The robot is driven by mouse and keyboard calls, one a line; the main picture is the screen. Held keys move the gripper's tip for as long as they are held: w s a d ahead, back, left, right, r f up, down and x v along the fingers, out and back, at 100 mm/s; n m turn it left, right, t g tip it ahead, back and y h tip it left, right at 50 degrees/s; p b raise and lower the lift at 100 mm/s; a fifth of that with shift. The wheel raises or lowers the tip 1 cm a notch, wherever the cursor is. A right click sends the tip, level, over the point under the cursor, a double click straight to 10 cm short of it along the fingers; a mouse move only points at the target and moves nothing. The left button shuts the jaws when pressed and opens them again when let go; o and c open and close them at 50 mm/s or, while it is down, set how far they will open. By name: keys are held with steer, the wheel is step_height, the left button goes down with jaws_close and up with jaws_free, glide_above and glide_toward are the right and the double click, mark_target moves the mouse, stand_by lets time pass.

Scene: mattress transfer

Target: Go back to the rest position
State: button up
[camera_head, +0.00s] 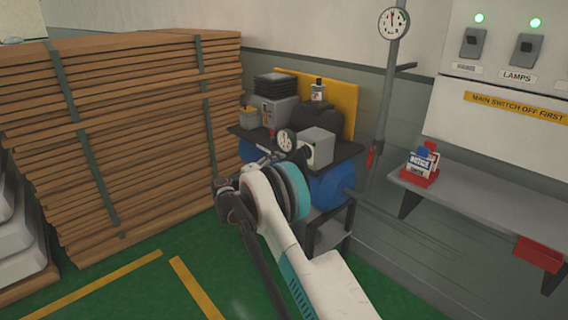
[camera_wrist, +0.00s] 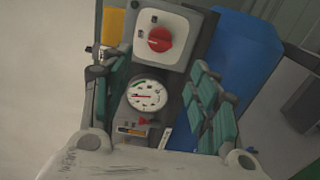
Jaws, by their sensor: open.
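My gripper (camera_wrist: 152,98) is open in the wrist view, with one finger at the left and a teal-padded finger at the right. Nothing is visible between the fingers except the machine beyond them. My arm's white and teal links rise from the bottom in the head view and hide part of the machine; the gripper cannot be made out clearly there. The compressor's blue tank (camera_head: 333,186) also shows in the wrist view (camera_wrist: 240,60). A round gauge (camera_wrist: 147,95) and a grey box with a red knob (camera_wrist: 159,39) face the wrist camera. The gauge also shows in the head view (camera_head: 286,140).
Strapped wooden boards (camera_head: 150,130) are stacked high at the left. A grey shelf (camera_head: 480,198) on the right wall holds a red holder with cards (camera_head: 421,168). A switch panel (camera_head: 505,70) is above it. Green floor with yellow lines (camera_head: 195,290) is clear at the front left.

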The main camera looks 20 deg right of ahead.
steer(key=shift+s+a, duration=0.1)
steer(key=shift+a, duration=0.1)
steer(key=shift+r, duration=0.1)
steer(key=s+r+y, duration=0.4)
steer(key=s+r, duration=0.3)
steer(key=r, duration=0.4)
steer(key=s+a+r+m+y, duration=0.1)
steer(key=s+r+y, duration=0.15)
steer(key=s, duration=0.45)
steer(key=s+a+r+y, duration=0.1)
steer(key=s+r+y, duration=0.15)
steer(key=s, duration=0.45)
steer(key=s+a+f+m+y, duration=0.1)
steer(key=s+a, duration=0.3)
steer(key=s, duration=0.6)
steer(key=s+a+f+m+y, duration=0.1)
steer(key=s+a+y, duration=0.3)
steer(key=s, duration=0.7)
steer(key=s+a+f+m+t+y, duration=0.1)
steer(key=s+a+f+y, duration=0.2)
steer(key=s, duration=0.8)
steer(key=shift+a, duration=1.05)
